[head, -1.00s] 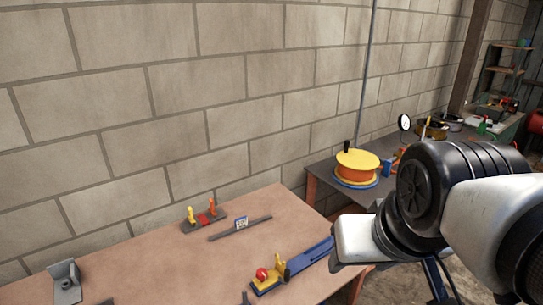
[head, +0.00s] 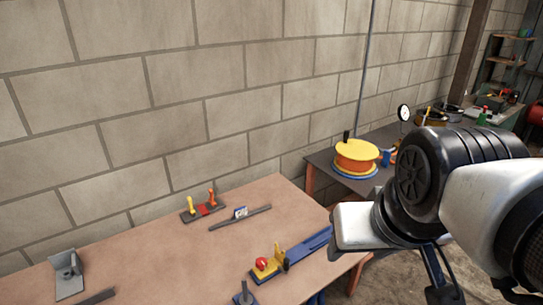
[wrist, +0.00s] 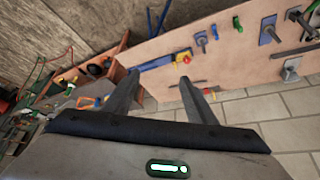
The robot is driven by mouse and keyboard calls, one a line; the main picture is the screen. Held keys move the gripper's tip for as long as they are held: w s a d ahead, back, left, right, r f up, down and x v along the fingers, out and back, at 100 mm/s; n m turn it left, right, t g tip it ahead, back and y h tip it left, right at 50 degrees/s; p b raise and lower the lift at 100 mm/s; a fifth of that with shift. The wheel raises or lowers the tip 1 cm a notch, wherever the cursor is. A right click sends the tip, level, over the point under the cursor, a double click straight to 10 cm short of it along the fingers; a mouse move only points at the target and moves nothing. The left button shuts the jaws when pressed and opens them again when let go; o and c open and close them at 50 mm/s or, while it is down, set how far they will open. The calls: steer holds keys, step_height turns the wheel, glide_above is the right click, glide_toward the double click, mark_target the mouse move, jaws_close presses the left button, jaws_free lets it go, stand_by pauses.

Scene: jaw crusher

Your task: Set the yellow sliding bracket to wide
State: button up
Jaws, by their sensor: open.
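The yellow sliding bracket (head: 279,253) sits on a blue rail (head: 308,243) near the right front part of the brown table. A red knob (head: 262,263) is on its yellow base at the left end of the rail. In the wrist view the bracket (wrist: 184,57) is small, with the blue rail (wrist: 158,62) running left from it. My gripper (wrist: 160,77) is open and empty, its two fingers apart, and the bracket is well beyond the fingertips. In the head view my arm is at the right and the fingers cannot be made out.
The brown table (head: 150,255) also bears a grey block with yellow and orange levers (head: 202,207), a dark bar (head: 240,218) and a grey angle bracket (head: 67,273). A yellow and orange reel (head: 357,156) stands on a dark table behind. A block wall closes the back.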

steer(key=shift+c, duration=1.3)
steer(key=a+f+m+g+y+b, duration=0.1)
steer(key=a+f+g+y, duration=0.1)
steer(key=f, duration=0.3)
steer(key=a+f+m+g+y+b, duration=0.1)
steer(key=a+f+g+y, duration=0.1)
steer(key=f, duration=0.3)
steer(key=s+a+f+m+g+y+b, duration=0.1)
steer(key=a+f+g, duration=0.1)
steer(key=f, duration=0.3)
steer(key=shift+a+f+m+y+b, duration=0.15)
steer(key=shift+a+m+y+b, duration=0.2)
steer(key=shift+a, duration=0.2)
steer(key=shift+c, duration=0.6)
steer(key=m+t+y+b, duration=0.2)
steer(key=m+t+b, duration=0.6)
steer(key=m+t, duration=1.4)
glide_toward(288, 266)
steer(key=w+a+r+m+g, duration=0.1)
steer(key=w, duration=0.2)
steer(key=w+a+r+m+g, duration=0.1)
steer(key=w+m+g, duration=0.1)
steer(key=w, duration=0.1)
steer(key=w+a+r+m+g, duration=0.1)
steer(key=w+r+m+g, duration=0.1)
steer(key=w, duration=0.1)
steer(key=shift+w+a, duration=0.25)
steer(key=shift+w, duration=0.1)
steer(key=shift+c, duration=0.2)
jaws_close()
